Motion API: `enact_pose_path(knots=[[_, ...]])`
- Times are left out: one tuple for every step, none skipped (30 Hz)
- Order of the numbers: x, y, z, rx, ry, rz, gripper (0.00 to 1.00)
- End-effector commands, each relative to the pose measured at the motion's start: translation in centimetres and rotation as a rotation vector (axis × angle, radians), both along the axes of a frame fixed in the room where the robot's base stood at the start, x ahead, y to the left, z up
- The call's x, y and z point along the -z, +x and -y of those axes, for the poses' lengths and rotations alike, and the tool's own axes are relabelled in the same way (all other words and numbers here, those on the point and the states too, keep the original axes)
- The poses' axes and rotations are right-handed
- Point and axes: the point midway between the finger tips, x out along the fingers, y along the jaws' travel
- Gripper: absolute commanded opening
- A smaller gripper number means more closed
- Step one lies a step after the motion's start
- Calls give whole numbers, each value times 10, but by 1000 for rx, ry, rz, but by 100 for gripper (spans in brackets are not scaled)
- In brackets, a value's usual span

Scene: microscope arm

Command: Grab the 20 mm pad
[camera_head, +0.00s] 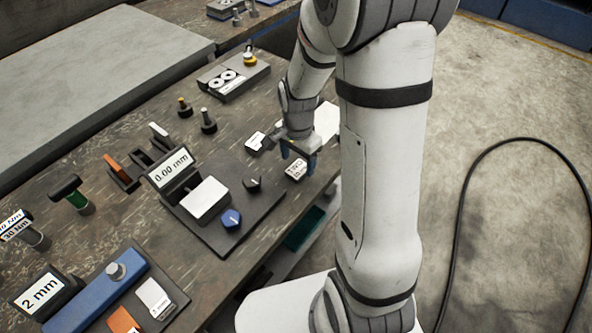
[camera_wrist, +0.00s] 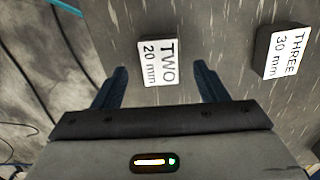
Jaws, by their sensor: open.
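The 20 mm pad (camera_wrist: 158,62) is a small dark block with a white label reading "TWO 20 mm". In the wrist view it appears between my gripper's two blue fingertips (camera_wrist: 161,66), with a gap on each side. In the head view my gripper (camera_head: 298,157) points down over the table near its right edge. A white-labelled block (camera_head: 296,170), seemingly this pad, shows at its fingers, the print too small to read surely. My gripper is open and holds nothing. How far the fingertips are above the table is hard to tell.
A 30 mm pad (camera_wrist: 285,52), labelled "THREE 30 mm", lies to the right in the wrist view. A dark base with a "0.00 mm" display (camera_head: 170,168) and a blue knob (camera_head: 231,218) stands left of my gripper. The table edge is close on the right.

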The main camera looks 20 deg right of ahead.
Motion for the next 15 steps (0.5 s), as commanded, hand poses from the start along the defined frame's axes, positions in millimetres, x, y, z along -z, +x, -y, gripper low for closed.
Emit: enact_pose_path(knots=[[9, -3, 1, 1, 0, -5, 66], [13, -3, 1, 0, 0, -6, 66], [18, -2, 1, -1, 0, -4, 66], [21, -2, 1, -1, 0, -4, 66], [24, -2, 1, -1, 0, -4, 66], [26, -2, 1, -1, 1, -3, 66], [28, -1, 1, -1, 0, -1, 66], [28, -1, 1, -1, -1, -1, 66], [29, -1, 1, -2, 0, 0, 66], [29, -1, 1, -2, 0, 0, 66], [28, -1, 1, -2, 0, 0, 66], [28, -1, 1, -2, 0, 0, 66], [28, -1, 1, -2, 0, 0, 66], [28, -1, 1, -2, 0, 0, 66], [28, -1, 1, -2, 0, 0, 63]])
